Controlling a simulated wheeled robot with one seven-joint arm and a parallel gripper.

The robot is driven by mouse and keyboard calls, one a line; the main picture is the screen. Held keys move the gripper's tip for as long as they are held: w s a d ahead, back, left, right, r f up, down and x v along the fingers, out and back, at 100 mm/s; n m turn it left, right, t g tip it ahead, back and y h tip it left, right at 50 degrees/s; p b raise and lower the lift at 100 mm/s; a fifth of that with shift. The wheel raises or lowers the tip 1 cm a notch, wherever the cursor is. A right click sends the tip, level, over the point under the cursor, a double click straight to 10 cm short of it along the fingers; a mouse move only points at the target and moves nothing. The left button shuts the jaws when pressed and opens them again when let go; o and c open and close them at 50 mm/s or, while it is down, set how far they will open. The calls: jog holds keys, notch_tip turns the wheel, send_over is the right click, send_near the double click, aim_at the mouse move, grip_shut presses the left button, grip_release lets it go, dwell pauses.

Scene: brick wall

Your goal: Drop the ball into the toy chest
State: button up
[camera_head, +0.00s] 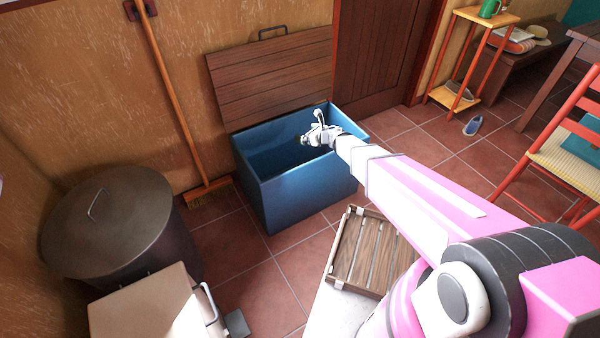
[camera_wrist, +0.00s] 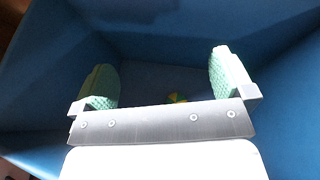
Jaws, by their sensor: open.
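The toy chest (camera_head: 300,195) is a blue box on the tiled floor, with its brown slatted lid (camera_head: 270,78) raised against the wall. My gripper (camera_head: 310,138) is over the chest opening. In the wrist view my gripper (camera_wrist: 165,80) is open, its two green pads wide apart with nothing between them. The blue chest walls (camera_wrist: 160,30) surround it there. A small yellow and green ball (camera_wrist: 177,98) shows low inside the chest beyond the gripper, partly hidden by the gripper's grey bar. The ball cannot be made out in the head view.
A broom (camera_head: 170,90) leans on the wall left of the chest. A round lidded metal bin (camera_head: 115,220) and a pale pedal bin (camera_head: 145,305) stand at left. A wooden slatted crate (camera_head: 368,250) is in front of the chest. An orange stand (camera_head: 470,55) and chair (camera_head: 565,150) are at right.

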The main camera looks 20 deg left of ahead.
jog(key=v, duration=0.8)
jog(key=shift+s+d, duration=0.2)
jog(key=shift+d, duration=0.15)
jog(key=shift+w+r, duration=0.1)
jog(key=shift+r, duration=0.1)
jog(key=w+d+r+m+t+h, duration=0.3)
jog(key=w+d+m+t+h, duration=0.1)
jog(key=d+m, duration=0.55)
jog(key=w+d+r+m+t+h, duration=0.3)
jog(key=w+d+r+m+h, duration=0.1)
jog(key=d+m, duration=0.55)
jog(key=s+d+m+g+h, duration=0.25)
jog(key=d+m+h, duration=0.35)
jog(key=d+m, duration=0.8)
jog(key=s+d+r+m+g, duration=0.1)
jog(key=s+d+m+g, duration=0.3)
jog(key=s+d+m, duration=0.2)
jog(key=s+d+r+m+g+y, duration=0.1)
jog(key=s+d+m+g, duration=0.4)
jog(key=s+m, duration=0.5)
jog(key=s+d, duration=0.1)
jog(key=s, duration=0.1)
jog(key=shift+s+m+y, duration=0.3)
